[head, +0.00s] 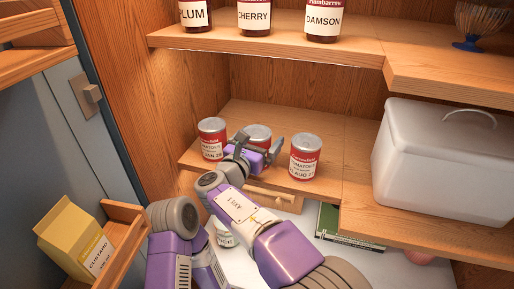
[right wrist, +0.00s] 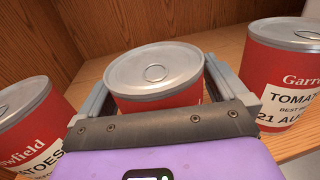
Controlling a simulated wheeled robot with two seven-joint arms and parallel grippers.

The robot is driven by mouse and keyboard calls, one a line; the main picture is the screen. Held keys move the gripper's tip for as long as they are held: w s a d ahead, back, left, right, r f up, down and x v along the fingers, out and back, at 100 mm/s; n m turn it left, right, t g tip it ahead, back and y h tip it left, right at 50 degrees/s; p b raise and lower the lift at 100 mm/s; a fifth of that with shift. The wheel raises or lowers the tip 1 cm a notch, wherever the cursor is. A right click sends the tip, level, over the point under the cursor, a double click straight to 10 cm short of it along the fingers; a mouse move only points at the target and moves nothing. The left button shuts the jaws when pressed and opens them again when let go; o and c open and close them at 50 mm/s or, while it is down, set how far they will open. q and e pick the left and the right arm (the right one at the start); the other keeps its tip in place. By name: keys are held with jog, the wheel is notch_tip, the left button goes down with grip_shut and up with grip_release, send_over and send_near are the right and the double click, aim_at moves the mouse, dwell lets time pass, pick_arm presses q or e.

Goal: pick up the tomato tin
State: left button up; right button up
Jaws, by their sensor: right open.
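Three red-and-white tomato tins with grey lids stand upright on the middle shelf: a left tin (head: 212,138), a middle tin (head: 258,133) and a right tin (head: 305,157). My right gripper (head: 258,146) is open at the middle tin, with one finger on each side of it. In the right wrist view the middle tin (right wrist: 155,72) stands between the fingers, its ring-pull lid showing and its lower front hidden by the gripper. The left tin (right wrist: 35,125) and right tin (right wrist: 285,75) flank it; the right one reads "21 AU". My left gripper is not in view.
A white lidded bin (head: 440,165) stands to the right on the shelf. Jars labelled plum, cherry (head: 254,17) and damson line the shelf above. A yellow custard carton (head: 75,240) sits in a door rack (head: 125,225) at left.

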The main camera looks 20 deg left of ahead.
jog(key=c, duration=1.2)
jog(key=shift+r, duration=0.1)
jog(key=shift+c, duration=0.5)
jog(key=shift+r, duration=0.1)
